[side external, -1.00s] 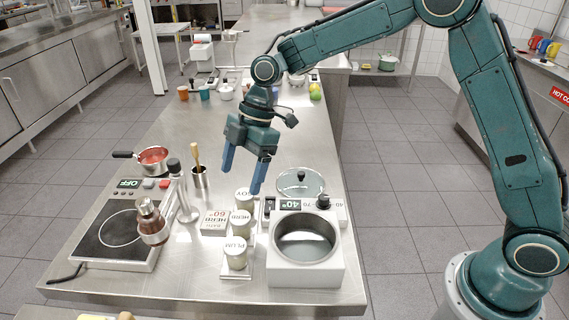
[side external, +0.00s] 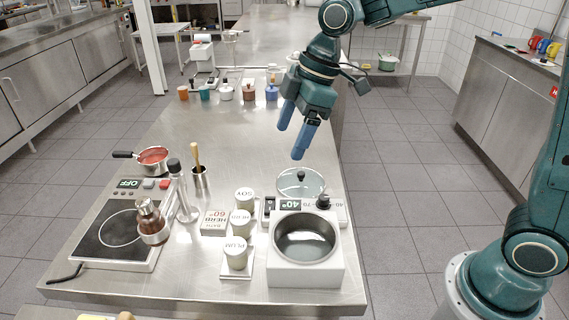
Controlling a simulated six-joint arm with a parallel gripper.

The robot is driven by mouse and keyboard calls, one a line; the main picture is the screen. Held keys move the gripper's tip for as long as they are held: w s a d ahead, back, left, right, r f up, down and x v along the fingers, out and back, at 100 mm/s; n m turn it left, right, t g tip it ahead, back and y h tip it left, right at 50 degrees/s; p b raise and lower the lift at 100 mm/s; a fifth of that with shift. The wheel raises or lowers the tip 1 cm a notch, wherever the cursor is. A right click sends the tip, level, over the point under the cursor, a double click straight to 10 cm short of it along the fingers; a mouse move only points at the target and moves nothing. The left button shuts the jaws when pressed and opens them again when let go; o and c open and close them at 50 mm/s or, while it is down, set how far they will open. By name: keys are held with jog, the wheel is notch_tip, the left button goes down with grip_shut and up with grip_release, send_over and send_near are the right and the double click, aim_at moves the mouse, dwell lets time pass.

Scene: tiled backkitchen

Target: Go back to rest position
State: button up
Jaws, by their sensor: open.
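My gripper (side external: 294,141) hangs above the steel counter, its two blue fingers pointing down and a little left. The fingers are apart and nothing is between them. It is in the air, and in the picture its tips are just above the glass lid (side external: 300,182). My teal arm reaches in from the upper right, partly out of the frame.
A white water bath (side external: 305,275) with a round well stands at the counter's front right. Labelled jars (side external: 236,252) stand beside it. A hot plate (side external: 115,235), a red-filled pan (side external: 153,157) and a pestle cup (side external: 199,178) are left. Small pots (side external: 249,92) line the back. The counter's middle (side external: 225,130) is clear.

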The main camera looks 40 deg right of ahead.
jog(key=s+d+r+m+t+h, duration=0.1)
jog(key=s+d+m, duration=0.4)
jog(key=s, duration=0.6)
jog(key=s+d+r+m+t+h, duration=0.1)
jog(key=s+d+m+t+h, duration=0.1)
jog(key=s+d+m, duration=0.4)
jog(key=s+m, duration=0.1)
jog(key=s, duration=0.4)
jog(key=shift+d+r, duration=0.2)
jog(key=shift+r, duration=0.1)
